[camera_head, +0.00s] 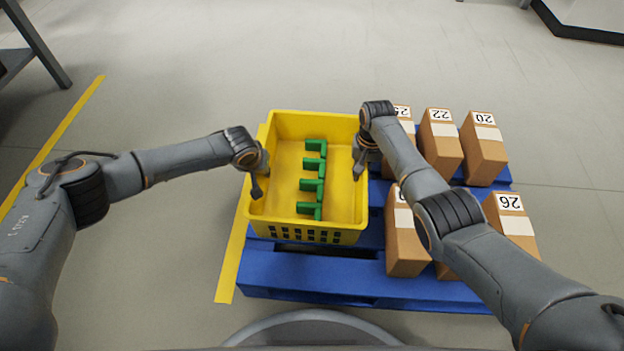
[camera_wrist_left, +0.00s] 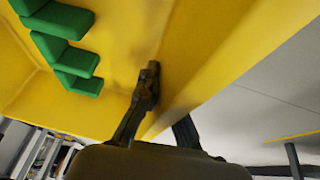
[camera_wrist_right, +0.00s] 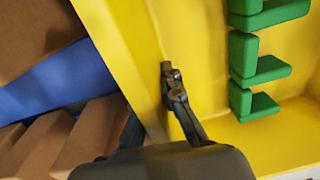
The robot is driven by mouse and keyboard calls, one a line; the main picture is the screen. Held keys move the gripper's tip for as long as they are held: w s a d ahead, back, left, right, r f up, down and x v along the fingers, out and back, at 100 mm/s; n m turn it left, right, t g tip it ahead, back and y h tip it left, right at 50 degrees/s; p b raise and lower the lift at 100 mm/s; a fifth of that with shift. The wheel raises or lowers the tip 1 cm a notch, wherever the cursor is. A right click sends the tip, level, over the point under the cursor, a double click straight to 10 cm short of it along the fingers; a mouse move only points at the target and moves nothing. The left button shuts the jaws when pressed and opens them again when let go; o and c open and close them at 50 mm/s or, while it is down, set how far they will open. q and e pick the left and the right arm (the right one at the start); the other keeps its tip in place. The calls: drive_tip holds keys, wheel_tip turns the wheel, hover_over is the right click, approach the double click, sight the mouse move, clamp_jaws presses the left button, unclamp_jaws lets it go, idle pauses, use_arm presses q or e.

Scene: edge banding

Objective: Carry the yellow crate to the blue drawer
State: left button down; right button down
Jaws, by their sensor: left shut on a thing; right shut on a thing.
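The yellow crate (camera_head: 282,220) is at the left end of the blue pallet in the head view, with several green parts (camera_head: 312,186) in a row inside. My left gripper (camera_head: 258,178) is shut on the crate's left wall; one finger shows inside the wall in the left wrist view (camera_wrist_left: 150,85). My right gripper (camera_head: 362,160) is shut on the crate's right wall; in the right wrist view (camera_wrist_right: 172,85) one finger also lies inside the wall. The crate looks upright; I cannot tell whether its bottom touches the pallet. No blue drawer is visible.
The blue pallet (camera_head: 300,272) carries several numbered cardboard boxes (camera_head: 440,150) close to the crate's right side. Yellow floor tape (camera_head: 228,265) runs by the pallet's left edge. Open grey floor (camera_head: 230,70) lies beyond and to the left. A dark-legged table (camera_head: 40,45) stands at far left.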

use_arm(q)
drive_tip(key=shift+r, duration=0.25)
use_arm(e)
drive_tip(key=shift+r, duration=0.25)
